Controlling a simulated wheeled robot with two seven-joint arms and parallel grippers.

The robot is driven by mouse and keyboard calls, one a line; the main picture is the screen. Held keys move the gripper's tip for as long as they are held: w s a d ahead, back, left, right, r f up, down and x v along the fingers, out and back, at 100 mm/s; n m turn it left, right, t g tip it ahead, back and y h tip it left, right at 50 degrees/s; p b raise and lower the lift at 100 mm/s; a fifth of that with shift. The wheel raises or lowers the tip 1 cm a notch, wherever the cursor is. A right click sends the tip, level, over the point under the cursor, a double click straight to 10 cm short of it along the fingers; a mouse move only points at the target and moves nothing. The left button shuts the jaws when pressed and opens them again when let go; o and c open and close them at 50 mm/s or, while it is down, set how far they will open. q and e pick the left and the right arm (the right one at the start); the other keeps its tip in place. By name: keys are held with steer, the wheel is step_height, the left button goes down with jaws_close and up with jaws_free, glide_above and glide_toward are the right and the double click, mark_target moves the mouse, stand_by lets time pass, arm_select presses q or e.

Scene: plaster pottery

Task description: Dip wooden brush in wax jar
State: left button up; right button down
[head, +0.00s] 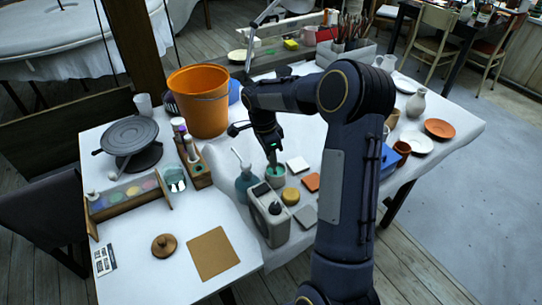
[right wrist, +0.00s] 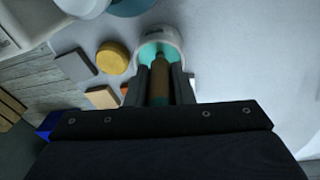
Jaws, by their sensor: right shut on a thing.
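My right gripper (head: 270,148) points down above the wax jar (head: 276,181), a small jar with teal contents. In the right wrist view my right gripper (right wrist: 161,72) is shut on the wooden brush (right wrist: 158,82), whose brown handle runs between the fingers. The brush's far end reaches into the mouth of the white-rimmed jar (right wrist: 174,37), over the teal wax. The fingers hide part of the brush, and I cannot tell how deep its tip is. My left gripper is not in view.
An orange bucket (head: 203,105) stands behind left. The front-left cloth is partly clear.

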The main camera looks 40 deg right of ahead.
steer(key=shift+r, duration=0.1)
stand_by(0.4)
steer(key=shift+r+p, duration=2.65)
steer(key=shift+r, duration=1.1)
